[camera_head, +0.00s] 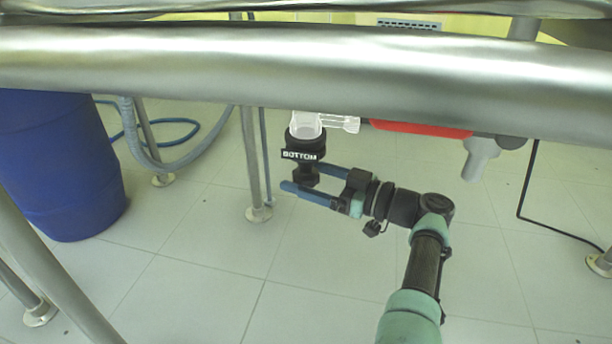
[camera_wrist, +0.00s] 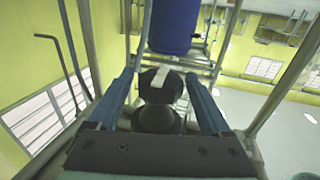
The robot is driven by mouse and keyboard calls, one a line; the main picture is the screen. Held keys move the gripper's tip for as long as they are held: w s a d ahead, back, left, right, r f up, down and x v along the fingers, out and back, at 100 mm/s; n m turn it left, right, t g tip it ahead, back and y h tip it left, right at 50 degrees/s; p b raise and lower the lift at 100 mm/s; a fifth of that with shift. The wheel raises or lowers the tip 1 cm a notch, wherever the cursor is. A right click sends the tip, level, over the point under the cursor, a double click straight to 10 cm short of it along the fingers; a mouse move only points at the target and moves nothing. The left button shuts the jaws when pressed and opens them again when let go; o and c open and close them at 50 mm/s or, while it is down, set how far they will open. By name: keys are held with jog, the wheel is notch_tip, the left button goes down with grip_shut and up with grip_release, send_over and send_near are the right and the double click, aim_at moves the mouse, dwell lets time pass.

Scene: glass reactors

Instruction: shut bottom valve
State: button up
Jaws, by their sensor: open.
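The bottom valve (camera_head: 306,160) is a black fitting with a white "BOTTOM" label, under a clear glass outlet (camera_head: 306,124). My gripper (camera_head: 304,179) reaches in from the right with its two blue fingers apart. The fingers are at the height of the valve's lower black part, one on each side of it. In the wrist view, the black valve (camera_wrist: 160,84) with a white strip on it lies between the fingers of my gripper (camera_wrist: 163,85). Gaps show on both sides, so the fingers seem not to touch it.
A thick metal rail (camera_head: 300,65) crosses above the valve. A red part (camera_head: 420,129) lies just right of the glass outlet. A metal leg (camera_head: 251,165) stands to the left, and a blue barrel (camera_head: 60,165) is farther left. The tiled floor (camera_head: 200,285) below is clear.

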jog(key=shift+r+p, duration=0.15)
jog(key=shift+p, duration=0.15)
jog(key=shift+r+t+p, duration=0.1)
jog(key=shift+t+p, duration=0.2)
jog(key=shift+p, duration=0.3)
jog(key=shift+a+m+t+h+p, duration=0.1)
jog(key=shift+m+t+h+p, duration=0.3)
jog(key=shift+p, duration=0.65)
jog(key=m+t+h+p, duration=0.1)
jog(key=p, duration=0.3)
jog(key=shift+t, duration=0.3)
jog(key=shift+s+m+p, duration=0.1)
jog(key=shift+m+p, duration=0.3)
jog(key=shift+p, duration=0.15)
jog(key=m+t+h+p, duration=0.1)
jog(key=t+p, duration=0.1)
jog(key=p, duration=0.1)
jog(key=shift+h, duration=0.4)
jog(key=m+t+h+p, duration=0.2)
jog(key=h, duration=0.1)
jog(key=shift+a+m, duration=0.15)
jog(key=shift+m, duration=0.25)
jog(key=shift+f+m+t+h, duration=0.25)
jog(key=shift+m+t+h, duration=0.5)
jog(key=shift+h, duration=0.25)
jog(key=shift+d+m+t+h, duration=0.25)
jog(key=shift+m+h, duration=0.1)
jog(key=shift+h, duration=0.15)
